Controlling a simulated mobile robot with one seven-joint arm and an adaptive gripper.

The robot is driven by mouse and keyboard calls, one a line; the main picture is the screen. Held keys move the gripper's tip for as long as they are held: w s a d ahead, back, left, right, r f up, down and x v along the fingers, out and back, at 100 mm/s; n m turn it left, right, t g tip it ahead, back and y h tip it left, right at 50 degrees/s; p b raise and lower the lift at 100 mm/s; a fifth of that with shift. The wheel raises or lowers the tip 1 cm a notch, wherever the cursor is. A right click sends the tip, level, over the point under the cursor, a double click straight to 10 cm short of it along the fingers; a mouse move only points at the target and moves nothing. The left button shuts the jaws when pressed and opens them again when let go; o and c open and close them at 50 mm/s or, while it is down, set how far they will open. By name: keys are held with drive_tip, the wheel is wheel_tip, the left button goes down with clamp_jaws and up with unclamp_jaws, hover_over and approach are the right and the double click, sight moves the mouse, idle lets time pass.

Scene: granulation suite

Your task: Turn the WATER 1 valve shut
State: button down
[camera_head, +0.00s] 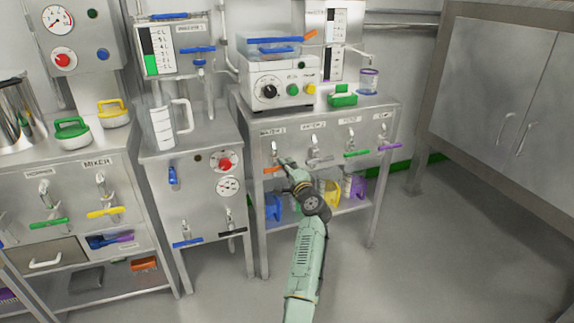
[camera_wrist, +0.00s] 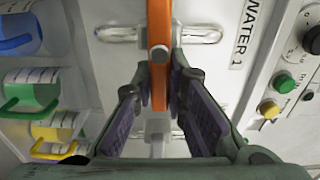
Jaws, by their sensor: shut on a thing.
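The WATER 1 valve has an orange lever (camera_head: 271,170) on the front panel of the middle-right bench, below its label (camera_head: 272,132). In the wrist view the orange lever (camera_wrist: 158,30) lies parallel to the WATER 1 label (camera_wrist: 249,35) and crosswise to the silver pipe (camera_wrist: 200,34). My gripper (camera_head: 286,163) is at the right part of the lever. In the wrist view my gripper (camera_wrist: 160,78) has its two purple-padded fingers closed on either side of the lever. The fingers and my wrist hide part of the valve body.
More valves with levers sit to the right on the same panel, including a green one (camera_head: 357,153) and a purple one (camera_head: 389,147). Coloured containers, such as a yellow one (camera_head: 330,193), stand on the shelf below. The floor (camera_head: 390,270) to the right is clear.

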drive_tip(key=shift+f, duration=0.15)
idle(0.3)
drive_tip(key=c, duration=1.6)
unclamp_jaws()
drive_tip(key=v, duration=1.2)
